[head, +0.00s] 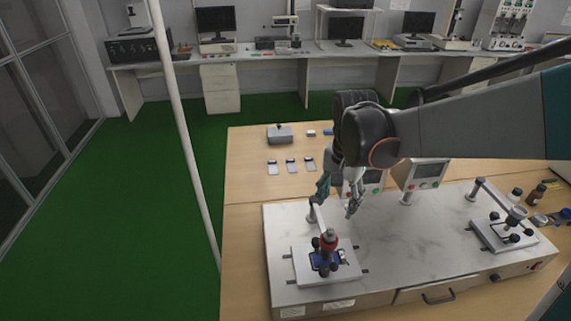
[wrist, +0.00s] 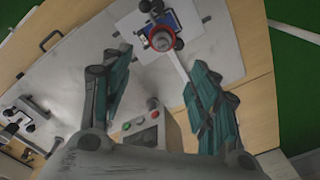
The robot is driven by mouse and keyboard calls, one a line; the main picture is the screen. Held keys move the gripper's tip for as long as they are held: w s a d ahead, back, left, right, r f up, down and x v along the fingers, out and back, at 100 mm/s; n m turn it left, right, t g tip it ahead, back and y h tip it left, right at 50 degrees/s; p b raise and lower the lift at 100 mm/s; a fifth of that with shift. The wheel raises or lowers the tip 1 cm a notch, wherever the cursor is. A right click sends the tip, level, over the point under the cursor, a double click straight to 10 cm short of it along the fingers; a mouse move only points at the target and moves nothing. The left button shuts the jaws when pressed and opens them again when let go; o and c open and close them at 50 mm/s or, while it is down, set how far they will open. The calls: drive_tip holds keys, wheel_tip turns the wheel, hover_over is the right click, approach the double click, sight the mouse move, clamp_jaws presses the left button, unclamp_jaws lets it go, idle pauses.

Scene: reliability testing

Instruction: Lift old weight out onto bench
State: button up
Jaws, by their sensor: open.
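A red weight with a grey top (head: 329,241) sits on the left test fixture, at the end of a pale lever arm. It also shows in the wrist view as a red ring around a grey cap (wrist: 162,39), near the top centre. The left fixture's plate (head: 345,271) carries a blue piece and black knobs around the weight. My gripper (head: 338,198) is open and empty, with teal fingers spread, above and behind the weight. In the wrist view my gripper (wrist: 157,72) shows both fingers apart, and the weight lies beyond their tips. Whether the weight is old cannot be told.
A similar right fixture (head: 505,234) carries a grey cylinder. Two control boxes (head: 421,174) stand behind the metal platform (head: 400,240). The wooden bench (head: 240,185) holds three flat samples (head: 291,166) and a grey box (head: 279,134). Bare wood lies left of the samples. A white pole stands left.

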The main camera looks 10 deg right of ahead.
sight(331, 230)
drive_tip(key=f, duration=0.2)
drive_tip(key=f+b, duration=0.1)
drive_tip(key=f, duration=0.5)
drive_tip(key=shift+w, duration=0.25)
drive_tip(key=shift+w+a+f+b, duration=0.1)
drive_tip(key=shift+f+b, duration=0.3)
drive_tip(key=shift+f, duration=1.05)
drive_tip(key=shift+a+f+b, duration=0.1)
drive_tip(key=shift+f+b, duration=0.25)
drive_tip(key=shift+f, duration=1.05)
clamp_jaws()
